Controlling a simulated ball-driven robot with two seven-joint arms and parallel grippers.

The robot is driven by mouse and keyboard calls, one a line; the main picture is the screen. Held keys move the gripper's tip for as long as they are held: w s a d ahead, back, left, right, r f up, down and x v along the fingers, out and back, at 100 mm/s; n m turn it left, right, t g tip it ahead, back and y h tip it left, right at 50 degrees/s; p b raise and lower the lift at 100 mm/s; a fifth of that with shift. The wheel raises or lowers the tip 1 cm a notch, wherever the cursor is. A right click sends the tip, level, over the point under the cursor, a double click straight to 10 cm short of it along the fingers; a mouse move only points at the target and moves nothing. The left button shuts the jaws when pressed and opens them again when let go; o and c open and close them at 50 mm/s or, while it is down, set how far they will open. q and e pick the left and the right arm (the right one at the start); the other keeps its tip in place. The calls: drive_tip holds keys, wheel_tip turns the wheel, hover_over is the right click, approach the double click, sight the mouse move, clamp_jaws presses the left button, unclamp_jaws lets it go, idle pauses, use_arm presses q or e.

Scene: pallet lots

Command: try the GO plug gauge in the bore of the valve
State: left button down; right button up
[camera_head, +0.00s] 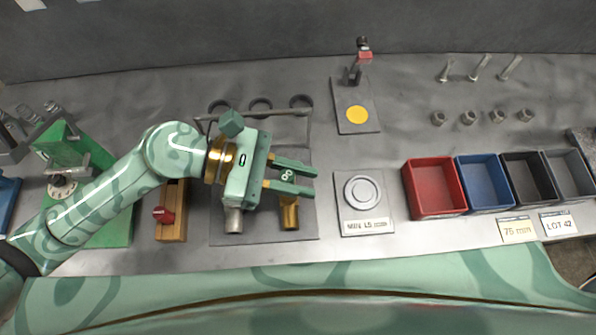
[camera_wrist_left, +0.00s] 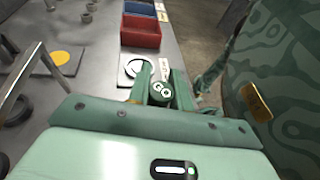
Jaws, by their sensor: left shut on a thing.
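My left gripper (camera_head: 297,179) is shut on the GO plug gauge (camera_head: 287,176), whose round green top with the letters GO shows between the two fingers. In the left wrist view the gauge (camera_wrist_left: 161,90) also sits between the fingers; its lower part is hidden. A brass cylinder (camera_head: 289,216), which looks like the valve, stands on a grey mat (camera_head: 262,234), just below the fingers in the head view. Its upper end is partly covered by the gripper, so I cannot see its bore. A steel cylinder (camera_head: 233,220) stands left of it, partly hidden by the gripper.
A rack with rings (camera_head: 262,112) stands behind the gripper. A wooden block with a red knob (camera_head: 171,222) is left of the mat. A plate with a round disc (camera_head: 362,192) lies right. Red (camera_head: 434,187) and blue (camera_head: 484,182) bins stand farther right.

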use_arm(q)
drive_tip(key=shift+f+b, duration=0.7)
drive_tip(key=shift+f, duration=0.45)
drive_tip(key=shift+r, duration=0.15)
drive_tip(key=shift+r+p, duration=1.95)
drive_tip(key=shift+r, duration=0.6)
